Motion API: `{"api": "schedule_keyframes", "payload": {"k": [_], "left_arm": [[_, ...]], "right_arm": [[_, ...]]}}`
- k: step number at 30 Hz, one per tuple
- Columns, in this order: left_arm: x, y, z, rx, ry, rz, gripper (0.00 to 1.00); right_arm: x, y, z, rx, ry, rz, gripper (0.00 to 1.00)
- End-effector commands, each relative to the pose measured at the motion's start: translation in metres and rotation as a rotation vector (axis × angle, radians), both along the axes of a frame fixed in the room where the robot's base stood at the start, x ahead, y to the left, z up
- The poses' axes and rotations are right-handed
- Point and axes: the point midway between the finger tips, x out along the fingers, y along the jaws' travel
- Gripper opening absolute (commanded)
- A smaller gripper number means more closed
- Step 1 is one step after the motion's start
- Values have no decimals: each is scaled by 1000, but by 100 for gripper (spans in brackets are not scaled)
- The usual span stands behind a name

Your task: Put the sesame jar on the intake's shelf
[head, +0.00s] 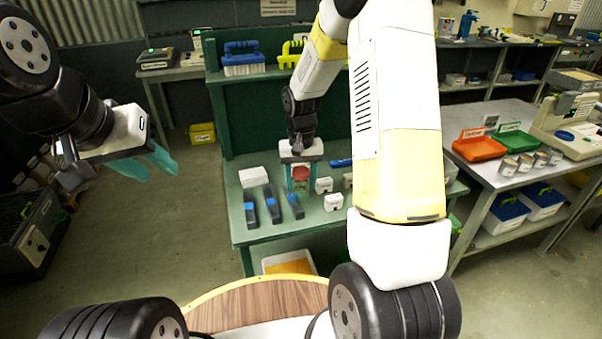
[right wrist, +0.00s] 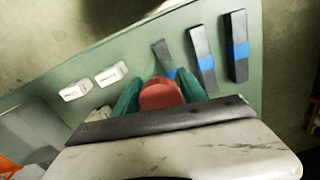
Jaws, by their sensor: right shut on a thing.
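A jar with a red lid (head: 301,172) is between the teal fingers of my right gripper (head: 299,180), which is shut on it. The jar is over the green bench (head: 240,215); I cannot tell whether its base touches the bench. In the right wrist view, the red lid (right wrist: 161,95) shows between the two fingers (right wrist: 160,98), and the jar's body is hidden below it. No label on the jar is readable. My left gripper (head: 150,163) is open and empty, over the floor left of the bench. I cannot tell which surface is the intake's shelf.
Several dark tools with blue bands (head: 272,207) and small white boxes (head: 333,202) lie close around the jar. A grey table (head: 490,180) at right holds orange and green trays and cans.

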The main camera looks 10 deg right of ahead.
Motion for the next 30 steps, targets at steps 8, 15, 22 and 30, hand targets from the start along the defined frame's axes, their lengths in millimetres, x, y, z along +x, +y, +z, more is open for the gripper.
{"api": "schedule_keyframes", "payload": {"k": [8,15,22,30], "left_arm": [[0,0,0,0,0,0,36],[0,0,0,0,0,0,36],[0,0,0,0,0,0,36],[0,0,0,0,0,0,36]], "right_arm": [[10,-22,-2,0,0,0,0],[13,-31,-30,0,5,1,0],[14,-31,-38,0,-1,1,0],[13,-31,-41,0,1,1,62]]}}
